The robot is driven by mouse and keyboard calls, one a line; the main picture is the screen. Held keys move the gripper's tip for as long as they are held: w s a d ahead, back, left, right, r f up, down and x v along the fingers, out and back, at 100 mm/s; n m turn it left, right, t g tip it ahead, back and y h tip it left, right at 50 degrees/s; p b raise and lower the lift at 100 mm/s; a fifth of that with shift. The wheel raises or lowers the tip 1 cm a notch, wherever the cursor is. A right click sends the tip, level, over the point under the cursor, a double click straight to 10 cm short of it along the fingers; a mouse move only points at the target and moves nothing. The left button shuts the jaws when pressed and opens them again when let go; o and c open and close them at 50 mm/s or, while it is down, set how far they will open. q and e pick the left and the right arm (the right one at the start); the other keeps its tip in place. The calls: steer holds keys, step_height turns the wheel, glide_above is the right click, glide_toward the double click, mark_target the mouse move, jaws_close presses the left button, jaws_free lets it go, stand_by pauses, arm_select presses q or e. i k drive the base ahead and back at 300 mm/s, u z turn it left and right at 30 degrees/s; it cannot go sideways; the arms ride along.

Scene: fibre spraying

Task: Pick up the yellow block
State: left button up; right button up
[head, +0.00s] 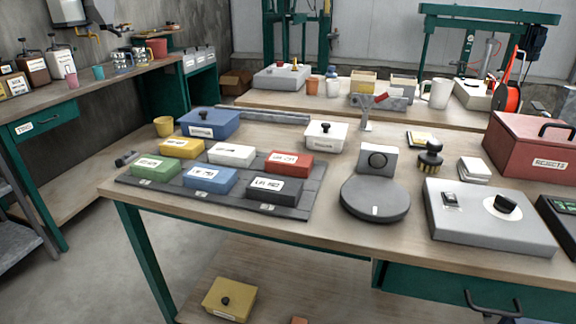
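The yellow block (182,147) is a low box with a white label on its front. It lies at the back left of a dark mat (128,180) on the workbench. A green block (156,168) is in front of it, a white block (231,154) to its right, and a blue block (209,180) to its front right. A red block (289,163) and a dark grey block (275,189) lie further right on the mat. Neither of my grippers is in view.
Behind the mat stand a larger blue box (209,123) and a yellow cup (163,126). A round grey device (375,199) and a flat grey unit (489,217) stand right of the mat. A yellow lidded box (230,299) sits on the lower shelf. A red box (533,150) is far right.

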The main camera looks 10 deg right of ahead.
mark_target(175, 146)
steer(key=u, duration=2.15)
steer(key=i, duration=2)
steer(key=z, duration=2.2)
